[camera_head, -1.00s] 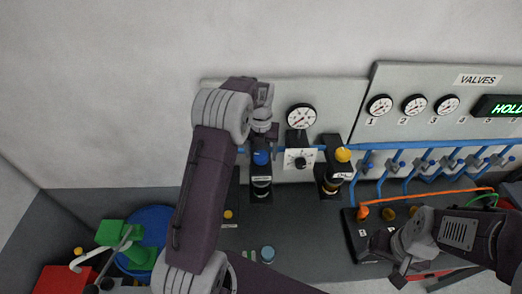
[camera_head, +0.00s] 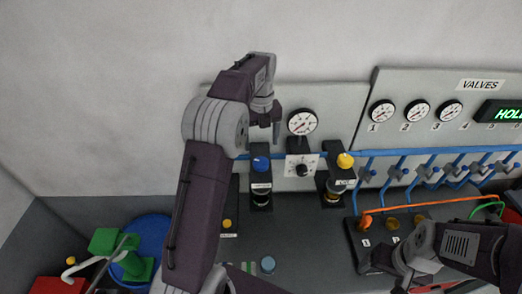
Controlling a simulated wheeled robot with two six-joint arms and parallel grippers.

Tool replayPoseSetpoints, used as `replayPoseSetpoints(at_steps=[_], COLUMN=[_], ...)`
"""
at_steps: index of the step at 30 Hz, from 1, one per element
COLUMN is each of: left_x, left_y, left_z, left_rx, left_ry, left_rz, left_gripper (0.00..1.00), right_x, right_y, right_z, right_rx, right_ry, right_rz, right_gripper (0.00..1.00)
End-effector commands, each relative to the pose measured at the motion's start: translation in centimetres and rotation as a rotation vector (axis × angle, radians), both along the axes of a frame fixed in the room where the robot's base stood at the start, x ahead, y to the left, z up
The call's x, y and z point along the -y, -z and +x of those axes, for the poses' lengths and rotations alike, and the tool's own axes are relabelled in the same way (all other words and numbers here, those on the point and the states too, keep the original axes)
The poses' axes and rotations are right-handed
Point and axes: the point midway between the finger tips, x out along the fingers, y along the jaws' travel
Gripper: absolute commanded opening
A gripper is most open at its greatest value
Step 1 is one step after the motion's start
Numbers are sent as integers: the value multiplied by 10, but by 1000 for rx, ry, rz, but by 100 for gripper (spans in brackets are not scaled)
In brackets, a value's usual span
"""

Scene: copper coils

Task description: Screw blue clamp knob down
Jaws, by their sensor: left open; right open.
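The blue clamp knob (camera_head: 261,163) sits on top of a dark clamp stand (camera_head: 261,187) below the wall panel, left of a dial plate. My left gripper (camera_head: 264,133) points down above the blue knob, open and apart from it, with nothing between its fingers. My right gripper (camera_head: 398,280) is at the lower right near the bench, open; its fingertips are partly hidden by its own wrist. A similar stand with a yellow knob (camera_head: 345,160) stands further right.
A dial plate (camera_head: 301,166) sits between the two clamp stands, with a gauge (camera_head: 302,122) above. Blue valve pipes (camera_head: 430,172) run along the right wall. A black block (camera_head: 358,239) with an orange cable is near my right arm. A blue bowl (camera_head: 152,231) lies at left.

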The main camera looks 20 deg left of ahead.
Motion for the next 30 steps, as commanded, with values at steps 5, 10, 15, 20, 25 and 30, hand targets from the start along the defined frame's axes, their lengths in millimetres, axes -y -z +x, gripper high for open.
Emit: replayPoseSetpoints(at_steps=[5,10,15,20,25,30], left_x=[0,0,0,0,0,0], left_y=[-1,-2,-3,-3,-3,-3], left_z=[-1,-2,-2,-2,-2,-1], left_rx=[-5,-7,-6,-3,-1,-3], left_ry=[-743,-1482,-2219,-2914,2717,2351], left_rz=[1,6,10,14,-12,-8], left_gripper=[74,74,74,74,74,74], right_x=[0,0,0,0,0,0], right_y=[0,0,2,3,6,9], right_z=[0,0,0,0,0,0], right_rx=[0,0,0,0,0,0], right_ry=[0,0,0,0,0,0], right_rz=[0,0,0,0,0,0], right_gripper=[77,77,77,77,77,77])
